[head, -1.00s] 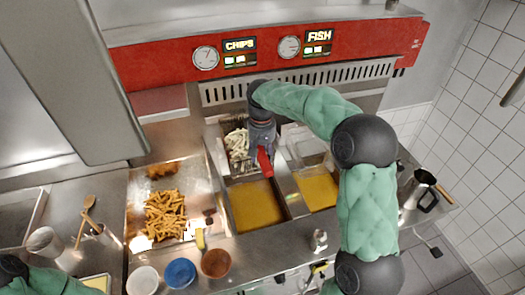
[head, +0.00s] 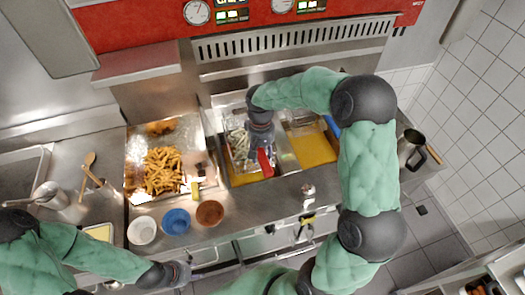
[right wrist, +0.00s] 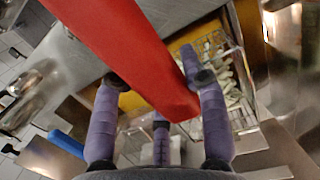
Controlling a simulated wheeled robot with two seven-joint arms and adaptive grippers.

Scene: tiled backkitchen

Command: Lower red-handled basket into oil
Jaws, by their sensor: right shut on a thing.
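My right gripper (head: 262,145) is shut on the red handle (head: 266,163) of a wire basket (head: 238,146). The handle (right wrist: 130,55) also crosses the right wrist view between my purple fingers (right wrist: 160,110). Pale raw chips (right wrist: 213,62) lie in the basket. The basket is over the left fryer vat, with yellow oil (head: 243,179) showing at its front. I cannot tell how deep the basket sits; my arm partly hides it. My left gripper (head: 182,272) is low at the counter's front edge, away from the basket; its fingers are unclear.
A tray (head: 135,190) of cooked chips (head: 162,170) stands left. Blue (head: 176,221), white and brown bowls line the front.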

